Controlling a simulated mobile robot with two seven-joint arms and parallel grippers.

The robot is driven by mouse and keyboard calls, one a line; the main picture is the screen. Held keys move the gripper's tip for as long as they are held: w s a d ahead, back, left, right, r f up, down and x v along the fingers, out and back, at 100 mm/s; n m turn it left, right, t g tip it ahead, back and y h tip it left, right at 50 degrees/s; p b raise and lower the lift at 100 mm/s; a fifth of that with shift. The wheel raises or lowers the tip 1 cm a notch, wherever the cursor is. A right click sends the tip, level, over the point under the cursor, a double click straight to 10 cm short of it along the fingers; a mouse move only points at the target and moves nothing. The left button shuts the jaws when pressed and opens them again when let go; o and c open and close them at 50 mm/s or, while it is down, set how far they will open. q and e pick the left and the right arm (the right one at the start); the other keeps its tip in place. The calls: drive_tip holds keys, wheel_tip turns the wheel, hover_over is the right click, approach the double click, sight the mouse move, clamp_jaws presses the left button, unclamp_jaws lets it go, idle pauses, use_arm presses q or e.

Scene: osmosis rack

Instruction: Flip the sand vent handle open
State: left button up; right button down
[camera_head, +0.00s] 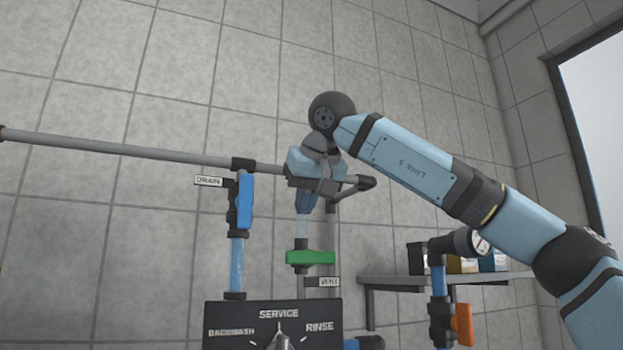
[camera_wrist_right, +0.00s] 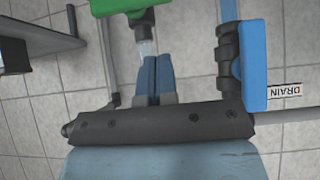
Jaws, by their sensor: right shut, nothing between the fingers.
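A green valve handle (camera_head: 310,257) lies level across an upright pipe, with a small tag (camera_head: 329,281) just below it whose text I cannot read surely. I take this as the vent handle. It also shows at the top of the right wrist view (camera_wrist_right: 122,6), partly cut off. My right gripper (camera_head: 305,208) points down above the green handle, in front of the pipework and apart from the handle. Its blue fingers (camera_wrist_right: 158,62) are shut together and empty, near the clear pipe section (camera_wrist_right: 146,40). My left gripper is out of view.
A blue handle (camera_head: 245,200) stands upright at the DRAIN tag (camera_head: 208,181), left of my right gripper. A grey pipe (camera_head: 130,149) runs left. Below is the SERVICE dial panel (camera_head: 272,322). An orange handle (camera_head: 462,325) and a shelf (camera_head: 400,281) with boxes are at right.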

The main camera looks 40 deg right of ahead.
sight(311, 258)
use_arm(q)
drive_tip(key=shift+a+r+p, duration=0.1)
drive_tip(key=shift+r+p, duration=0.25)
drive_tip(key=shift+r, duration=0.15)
use_arm(e)
drive_tip(key=f, duration=0.2)
drive_tip(key=w+f, duration=0.1)
drive_tip(key=f, duration=0.1)
drive_tip(key=w+f, duration=0.1)
drive_tip(key=f, duration=0.1)
drive_tip(key=shift+d, duration=0.2)
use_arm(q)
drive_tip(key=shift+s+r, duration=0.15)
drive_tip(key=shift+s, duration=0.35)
use_arm(e)
drive_tip(key=shift+a, duration=0.15)
use_arm(q)
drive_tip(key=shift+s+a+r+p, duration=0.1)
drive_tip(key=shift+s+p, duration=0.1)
drive_tip(key=shift+p, duration=0.2)
use_arm(e)
drive_tip(key=shift+w+f, duration=0.1)
drive_tip(key=shift+f, duration=0.05)
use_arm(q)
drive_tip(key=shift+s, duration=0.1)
use_arm(e)
drive_tip(key=shift+a, duration=0.1)
